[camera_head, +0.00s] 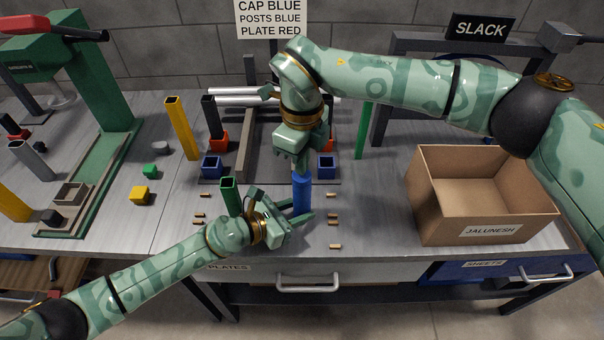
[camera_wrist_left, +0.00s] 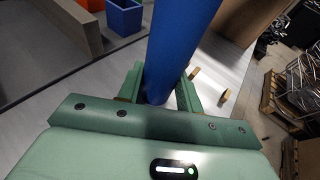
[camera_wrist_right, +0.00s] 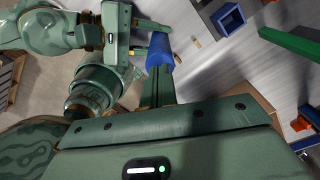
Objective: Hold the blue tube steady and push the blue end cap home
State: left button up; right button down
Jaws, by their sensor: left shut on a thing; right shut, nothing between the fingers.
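The blue tube (camera_head: 302,200) stands upright near the table's front. My left gripper (camera_head: 299,214) is shut around its lower part; the left wrist view shows the tube (camera_wrist_left: 182,48) rising between the two fingers (camera_wrist_left: 160,92). My right gripper (camera_head: 302,172) points straight down over the tube's top, shut and empty. In the right wrist view its fingertips (camera_wrist_right: 158,74) are at a blue, slightly wider end piece (camera_wrist_right: 160,57), seemingly the blue end cap on the tube. Whether they touch, and how far the cap is seated, I cannot tell.
A green post (camera_head: 230,197) stands left of the tube, close to my left gripper. Blue sockets (camera_head: 212,167) (camera_head: 327,166) are behind. Several small brass pins (camera_head: 335,246) lie around. A cardboard box (camera_head: 480,205) stands at right. A sign (camera_head: 270,18) reads "CAP BLUE POSTS BLUE PLATE RED".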

jog(key=shift+r, duration=3)
pick_arm(q)
jog(key=o, duration=0.8)
jog(key=shift+o, duration=0.2)
